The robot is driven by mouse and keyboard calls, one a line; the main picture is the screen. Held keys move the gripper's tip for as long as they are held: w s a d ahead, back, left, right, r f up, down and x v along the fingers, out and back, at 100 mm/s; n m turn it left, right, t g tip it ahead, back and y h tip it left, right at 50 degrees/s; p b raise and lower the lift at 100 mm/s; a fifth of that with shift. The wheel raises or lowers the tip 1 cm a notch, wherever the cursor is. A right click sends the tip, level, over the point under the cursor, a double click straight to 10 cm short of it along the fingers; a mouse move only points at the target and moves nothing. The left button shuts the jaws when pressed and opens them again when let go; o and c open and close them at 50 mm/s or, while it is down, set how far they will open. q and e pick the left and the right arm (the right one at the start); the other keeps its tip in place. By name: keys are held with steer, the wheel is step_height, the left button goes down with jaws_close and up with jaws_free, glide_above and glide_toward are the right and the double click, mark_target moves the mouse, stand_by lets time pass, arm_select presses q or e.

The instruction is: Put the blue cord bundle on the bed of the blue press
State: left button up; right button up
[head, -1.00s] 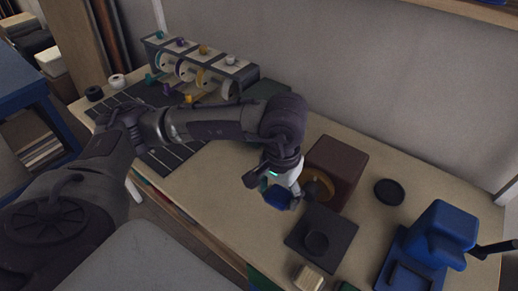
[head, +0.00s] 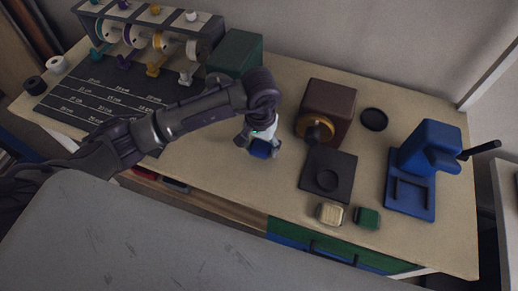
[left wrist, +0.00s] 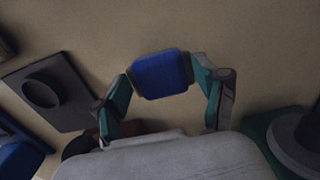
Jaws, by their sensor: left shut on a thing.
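The blue cord bundle (head: 259,150) is a small dark blue block-like bundle. My left gripper (head: 261,141) is shut on it and holds it over the bench, left of the brown machine. In the left wrist view the bundle (left wrist: 162,75) sits between the two fingertips, with pale bench behind it. The height above the bench is hard to tell. The blue press (head: 428,150) stands at the right of the bench, with a black handle pointing right. Its flat bed (head: 411,195) faces the near side and looks empty. My right gripper is not in view.
Between the bundle and the press are the brown machine (head: 332,103) with its dark plate (head: 327,178), a black disc (head: 373,119), a cream block (head: 330,213) and a green block (head: 367,217). A spool rack (head: 150,28) and green box (head: 236,52) are at the left.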

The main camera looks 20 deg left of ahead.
mark_target(260, 148)
arm_select(q)
step_height(260, 148, down, 3)
steer(key=shift+f+p, duration=0.15)
steer(key=shift+p, duration=0.2)
steer(key=shift+a+f+b, duration=0.1)
steer(key=shift+f+b, duration=0.1)
steer(key=shift+b, duration=0.1)
steer(key=o, duration=1)
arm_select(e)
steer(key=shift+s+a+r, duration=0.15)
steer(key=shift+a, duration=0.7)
